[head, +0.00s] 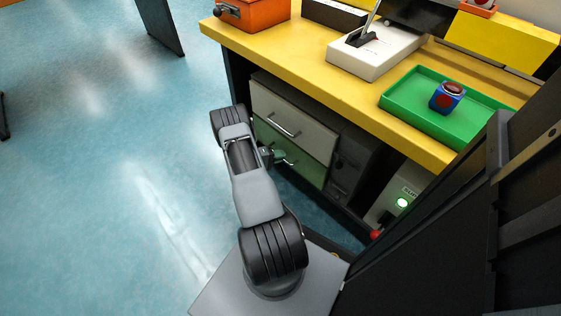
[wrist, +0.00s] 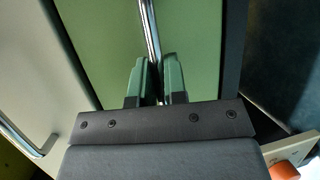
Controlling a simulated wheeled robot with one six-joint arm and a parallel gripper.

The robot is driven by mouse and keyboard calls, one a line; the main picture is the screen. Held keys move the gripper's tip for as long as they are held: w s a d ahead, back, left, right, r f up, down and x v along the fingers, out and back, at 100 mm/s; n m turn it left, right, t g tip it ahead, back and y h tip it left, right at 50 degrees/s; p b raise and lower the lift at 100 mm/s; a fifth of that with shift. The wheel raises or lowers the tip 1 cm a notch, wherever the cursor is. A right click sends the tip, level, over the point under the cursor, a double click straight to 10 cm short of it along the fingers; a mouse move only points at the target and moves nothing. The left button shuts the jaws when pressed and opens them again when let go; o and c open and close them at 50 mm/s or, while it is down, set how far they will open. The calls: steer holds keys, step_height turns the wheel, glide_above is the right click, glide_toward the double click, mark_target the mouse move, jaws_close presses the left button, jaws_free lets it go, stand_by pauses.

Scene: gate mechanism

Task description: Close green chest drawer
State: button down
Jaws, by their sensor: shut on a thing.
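The green drawer (head: 312,173) is the lower drawer of a chest under the yellow counter. Its green front (wrist: 200,40) fills the middle of the wrist view. A metal bar handle (wrist: 150,25) runs across that front and passes between the green fingers of my gripper (wrist: 157,80). My gripper is shut on this handle. In the head view my gripper (head: 277,154) is at the green drawer's front, and my arm hides the drawer's left part. The front looks nearly in line with the white drawer above; I cannot tell any small gap.
The white drawer (head: 300,115) with its own handle is above. A dark cabinet (head: 350,165) and a box with a lit green button (head: 402,202) stand to the right. On the yellow counter (head: 300,65) are a green tray (head: 405,98) and a lever box (head: 365,60). Floor at left is clear.

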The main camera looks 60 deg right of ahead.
steer(key=shift+d, duration=0.35)
steer(key=c, duration=1.2)
jaws_free()
steer(key=shift+r, duration=0.1)
steer(key=p+v, duration=0.3)
steer(key=v, duration=1)
steer(key=shift+w+a, duration=0.15)
steer(key=shift+a, duration=0.25)
